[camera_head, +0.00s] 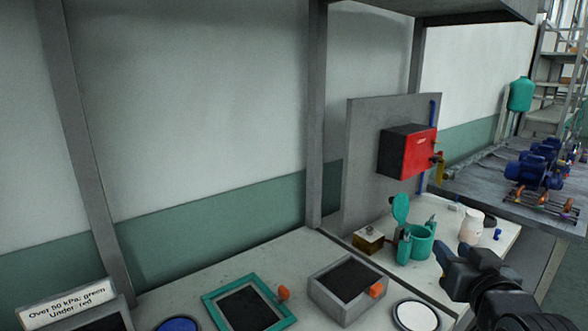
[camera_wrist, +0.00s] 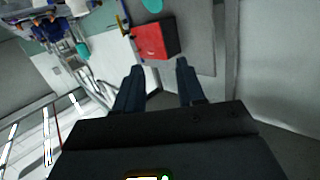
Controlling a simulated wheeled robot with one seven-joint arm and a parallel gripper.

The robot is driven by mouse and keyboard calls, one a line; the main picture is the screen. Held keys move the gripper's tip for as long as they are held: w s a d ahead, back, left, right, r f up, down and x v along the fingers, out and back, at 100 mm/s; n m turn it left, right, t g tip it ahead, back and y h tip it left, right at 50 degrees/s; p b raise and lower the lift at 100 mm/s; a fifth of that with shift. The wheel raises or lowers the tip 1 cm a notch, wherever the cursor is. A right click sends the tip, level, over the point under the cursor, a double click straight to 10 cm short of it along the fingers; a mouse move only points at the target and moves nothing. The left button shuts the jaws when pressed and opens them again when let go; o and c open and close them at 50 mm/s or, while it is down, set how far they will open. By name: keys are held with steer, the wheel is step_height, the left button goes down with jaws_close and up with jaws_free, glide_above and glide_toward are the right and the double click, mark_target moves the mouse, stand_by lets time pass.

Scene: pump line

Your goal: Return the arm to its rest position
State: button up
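My arm comes into the head view from the lower right corner. My gripper (camera_head: 452,252) is above the right part of the white bench, near a green cup-shaped container (camera_head: 414,244) with a raised lid. It looks apart from the container, though the exact gap is hard to judge. In the wrist view the two dark fingers of my gripper (camera_wrist: 159,68) are spread apart with nothing between them. A red box (camera_wrist: 155,38) on a grey panel shows beyond the fingertips. The same red box appears in the head view (camera_head: 407,152).
The white bench holds a green-framed tray (camera_head: 287,318), a grey tray (camera_head: 326,297), a round white-topped disc (camera_head: 416,316), a brass-coloured block (camera_head: 368,239) and a white jar (camera_head: 471,227). Grey posts (camera_head: 316,115) rise behind. Blue pumps (camera_head: 533,170) stand on a bench at right.

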steer(key=s+a+f, duration=0.3)
steer(key=s+f, duration=0.3)
steer(key=s, duration=0.5)
steer(key=s+a+f, duration=0.2)
steer(key=s+f, duration=0.5)
steer(key=s, duration=0.4)
steer(key=s+a+r+n+y, duration=0.1)
steer(key=s+r, duration=0.1)
steer(key=s, duration=1)
steer(key=s+a+r+n+g, duration=0.1)
steer(key=s+r, duration=0.1)
steer(key=s, duration=1)
steer(key=shift+s+r+g+y, duration=0.25)
steer(key=shift+r+g+y, duration=0.05)
steer(key=shift+y, duration=0.1)
steer(key=shift+o, duration=0.3)
